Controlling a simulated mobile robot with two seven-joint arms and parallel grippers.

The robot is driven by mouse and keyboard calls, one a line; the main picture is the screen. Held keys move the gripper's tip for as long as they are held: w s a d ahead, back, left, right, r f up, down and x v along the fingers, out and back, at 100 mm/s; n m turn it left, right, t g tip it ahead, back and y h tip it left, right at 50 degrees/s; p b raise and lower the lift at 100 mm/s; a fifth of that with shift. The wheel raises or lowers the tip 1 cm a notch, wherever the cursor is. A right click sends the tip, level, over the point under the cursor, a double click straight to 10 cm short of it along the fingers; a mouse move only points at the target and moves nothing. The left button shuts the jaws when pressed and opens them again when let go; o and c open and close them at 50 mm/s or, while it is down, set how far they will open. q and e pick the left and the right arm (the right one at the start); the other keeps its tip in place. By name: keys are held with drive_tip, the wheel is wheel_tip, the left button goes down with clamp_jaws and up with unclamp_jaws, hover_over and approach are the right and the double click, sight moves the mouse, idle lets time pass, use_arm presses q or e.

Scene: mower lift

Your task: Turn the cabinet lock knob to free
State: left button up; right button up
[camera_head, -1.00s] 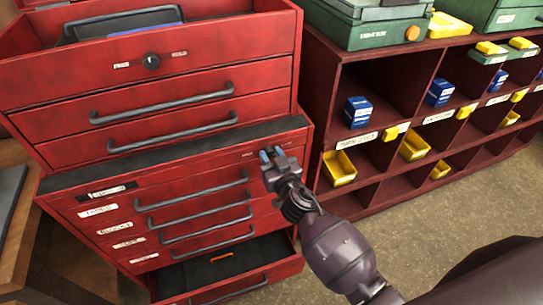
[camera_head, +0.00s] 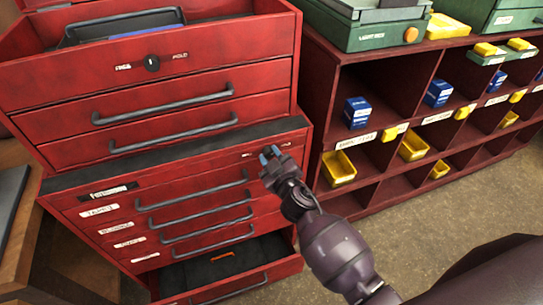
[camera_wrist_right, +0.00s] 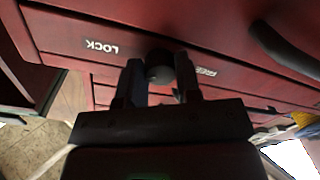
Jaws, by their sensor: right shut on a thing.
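The lower red cabinet (camera_head: 160,180) carries a dark round lock knob (camera_wrist_right: 159,66), seen in the right wrist view between a LOCK label and a FREE label. My right gripper (camera_head: 270,154) is at the upper right of this cabinet's front, its fingers shut on the sides of the knob. The wrist view shows one finger (camera_wrist_right: 135,82) on the left of the knob and the other (camera_wrist_right: 187,76) on the right. In the head view the gripper hides the knob. The knob's exact pointing is unclear. My left gripper is out of view.
A similar dark knob (camera_head: 152,63) sits on the upper red chest (camera_head: 60,84). A bottom drawer (camera_head: 240,280) stands open with an orange thing (camera_head: 221,255) inside. A red shelf (camera_head: 318,120) with blue and yellow bins stands to the right. Floor is free at lower right.

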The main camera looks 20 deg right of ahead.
drive_tip(key=n, duration=0.2)
drive_tip(key=shift+r+n, duration=0.1)
drive_tip(key=shift+n, duration=0.3)
drive_tip(key=n, duration=0.4)
drive_tip(key=shift+p, duration=0.35)
drive_tip(key=n, duration=0.3)
drive_tip(key=shift+h, duration=0.3)
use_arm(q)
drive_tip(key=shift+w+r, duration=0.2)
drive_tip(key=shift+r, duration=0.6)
use_arm(e)
drive_tip(key=shift+n, duration=0.9)
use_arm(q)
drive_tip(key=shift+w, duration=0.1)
use_arm(e)
drive_tip(key=o, duration=0.9)
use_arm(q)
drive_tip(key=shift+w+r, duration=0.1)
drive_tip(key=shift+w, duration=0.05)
